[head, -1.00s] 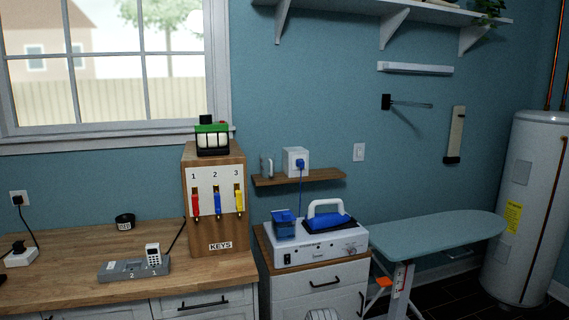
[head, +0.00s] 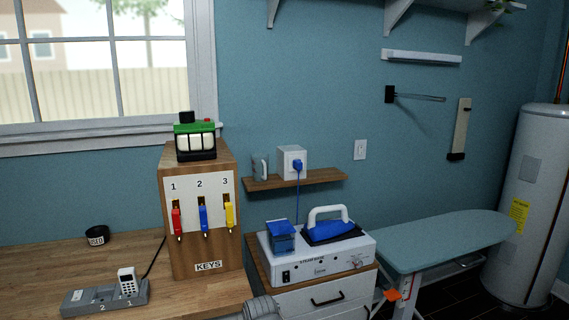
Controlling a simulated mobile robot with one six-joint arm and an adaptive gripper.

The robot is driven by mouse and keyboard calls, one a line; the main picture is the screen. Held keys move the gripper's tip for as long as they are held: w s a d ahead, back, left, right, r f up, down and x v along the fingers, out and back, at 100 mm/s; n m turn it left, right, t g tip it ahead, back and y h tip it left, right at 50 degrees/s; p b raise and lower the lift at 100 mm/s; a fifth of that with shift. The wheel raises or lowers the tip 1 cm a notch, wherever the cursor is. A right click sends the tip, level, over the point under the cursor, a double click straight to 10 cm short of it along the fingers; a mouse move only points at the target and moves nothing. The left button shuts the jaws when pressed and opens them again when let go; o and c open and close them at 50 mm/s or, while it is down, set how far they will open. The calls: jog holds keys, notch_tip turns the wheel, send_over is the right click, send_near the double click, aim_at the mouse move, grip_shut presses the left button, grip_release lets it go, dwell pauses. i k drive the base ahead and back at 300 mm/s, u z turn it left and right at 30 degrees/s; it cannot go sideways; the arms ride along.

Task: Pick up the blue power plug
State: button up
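The blue power plug (head: 298,165) sits in the front face of a white box-shaped socket (head: 286,153). The socket stands above a small wooden wall shelf (head: 262,184). A thin blue cord hangs from the plug, passes in front of the shelf and runs down behind the white steam station (head: 335,262). My gripper is not in view. Only a rounded grey part, which looks like mine, shows at the bottom edge.
A grey mug (head: 260,167) stands left of the socket. A blue iron (head: 333,228) rests on the steam station below. The wooden key cabinet (head: 200,260) stands on the counter at left. An ironing board (head: 440,238) is at right. The wall around the socket is bare.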

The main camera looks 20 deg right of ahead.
aim_at(297, 164)
jog(key=z, duration=0.2)
jog(key=i, duration=0.95)
jog(key=z, duration=0.5)
